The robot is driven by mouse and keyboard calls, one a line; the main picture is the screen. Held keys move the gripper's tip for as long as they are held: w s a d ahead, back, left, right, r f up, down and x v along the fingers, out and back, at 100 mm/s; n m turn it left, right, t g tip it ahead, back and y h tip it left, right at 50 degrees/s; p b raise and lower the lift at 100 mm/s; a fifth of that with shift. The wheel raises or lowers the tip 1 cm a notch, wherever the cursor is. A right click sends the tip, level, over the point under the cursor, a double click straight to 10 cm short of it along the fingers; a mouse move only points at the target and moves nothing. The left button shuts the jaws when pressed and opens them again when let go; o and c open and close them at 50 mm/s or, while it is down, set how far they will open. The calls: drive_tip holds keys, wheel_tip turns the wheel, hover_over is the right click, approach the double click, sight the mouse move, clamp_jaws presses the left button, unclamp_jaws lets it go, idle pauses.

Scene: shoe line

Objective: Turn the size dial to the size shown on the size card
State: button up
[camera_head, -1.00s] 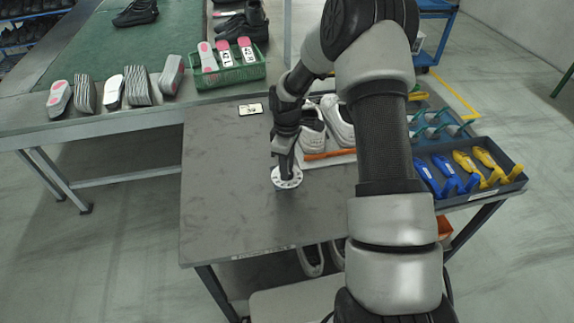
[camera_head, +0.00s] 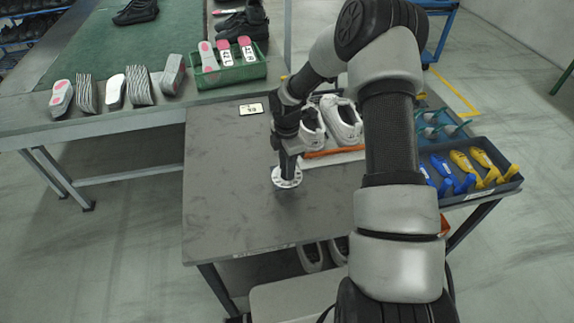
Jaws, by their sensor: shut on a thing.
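The size dial (camera_head: 279,181) is a white disc with dark marks, lying on the grey table (camera_head: 225,215). My gripper (camera_head: 288,178) points down onto the middle of the dial and is shut on it, hiding its centre. The marks on the dial are too small to read. The size card (camera_head: 251,109) lies flat at the back of the table, left of my arm. It is a pale card with a dark border, and its number is too small to read with certainty.
White shoes (camera_head: 340,120) stand behind my gripper by an orange strip (camera_head: 325,153). A dark tray (camera_head: 508,186) with blue and yellow shoe trees is at the right. A green basket (camera_head: 240,76) and several insoles lie on the back bench. The table's front left is clear.

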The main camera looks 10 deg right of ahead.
drive_tip(key=shift+n, duration=0.3)
drive_tip(key=o, duration=1.1)
drive_tip(key=shift+c, duration=0.2)
wheel_tip(320, 180, up, 17)
drive_tip(key=p, duration=0.1)
drive_tip(key=shift+r+p, duration=0.2)
drive_tip(key=shift+p, duration=0.2)
